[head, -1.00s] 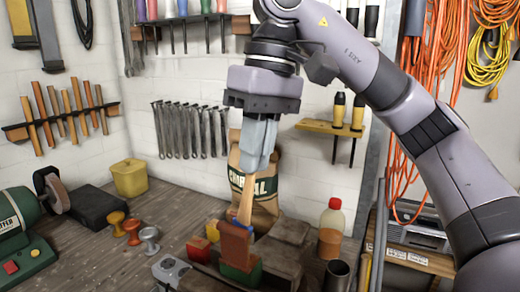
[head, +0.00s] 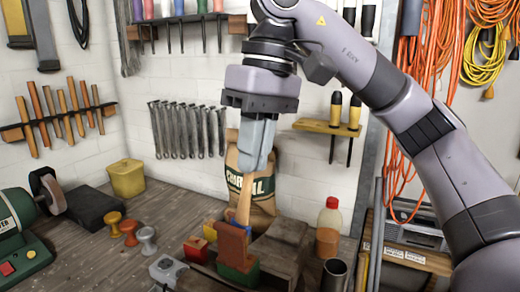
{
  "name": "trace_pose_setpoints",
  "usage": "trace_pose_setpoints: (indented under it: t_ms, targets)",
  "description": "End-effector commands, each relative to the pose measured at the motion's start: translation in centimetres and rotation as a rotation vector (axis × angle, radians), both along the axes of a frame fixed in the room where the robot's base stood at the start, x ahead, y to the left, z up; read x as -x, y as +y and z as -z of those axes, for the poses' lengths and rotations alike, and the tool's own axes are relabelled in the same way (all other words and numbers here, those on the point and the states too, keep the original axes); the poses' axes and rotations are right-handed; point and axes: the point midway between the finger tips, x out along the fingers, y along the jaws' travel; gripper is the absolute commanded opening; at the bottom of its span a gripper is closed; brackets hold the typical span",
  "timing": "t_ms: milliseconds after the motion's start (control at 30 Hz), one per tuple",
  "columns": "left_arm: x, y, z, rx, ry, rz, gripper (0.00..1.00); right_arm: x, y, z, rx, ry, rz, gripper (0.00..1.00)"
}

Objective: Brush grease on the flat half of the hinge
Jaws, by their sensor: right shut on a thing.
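My right gripper (head: 256,165) points down at the middle of the head view. It is shut on a tan wooden handle (head: 243,208), which I take for the brush's. The handle runs down to a reddish-brown upright piece (head: 232,244) above a green block (head: 238,272). I cannot tell whether that piece is the brush head or part of the hinge, and no bristles or grease show clearly. A dark, bulky vise-like body (head: 285,246) stands right beside it. The hinge cannot be made out for sure. My left gripper is not in view.
A red block (head: 196,249) sits just left. A bottle with a red cap (head: 329,228) and a dark metal cup (head: 334,275) stand to the right. A paper sack (head: 258,190) is behind. Small knobs (head: 130,231) and a green grinder (head: 17,222) are at left, with bare bench between.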

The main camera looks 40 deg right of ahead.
Motion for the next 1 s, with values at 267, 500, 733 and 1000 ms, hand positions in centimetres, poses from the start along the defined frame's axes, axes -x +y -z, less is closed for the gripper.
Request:
trace_pose_setpoints:
  t_ms: [267,500,733,1000]
  targets:
    - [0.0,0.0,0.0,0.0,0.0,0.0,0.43,0.0,0.0,0.1,0.001,-0.001,0.0,0.0]
    - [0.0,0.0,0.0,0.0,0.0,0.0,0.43,0.8,-0.4,-0.1,0.002,-0.002,-0.001,0.0]
    - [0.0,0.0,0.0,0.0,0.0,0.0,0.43,1.3,-0.5,-0.1,0.0,0.0,0.0,0.0]
    - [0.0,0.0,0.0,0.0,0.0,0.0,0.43,0.5,-0.2,-0.1,0.001,0.0,-0.001,0.0]
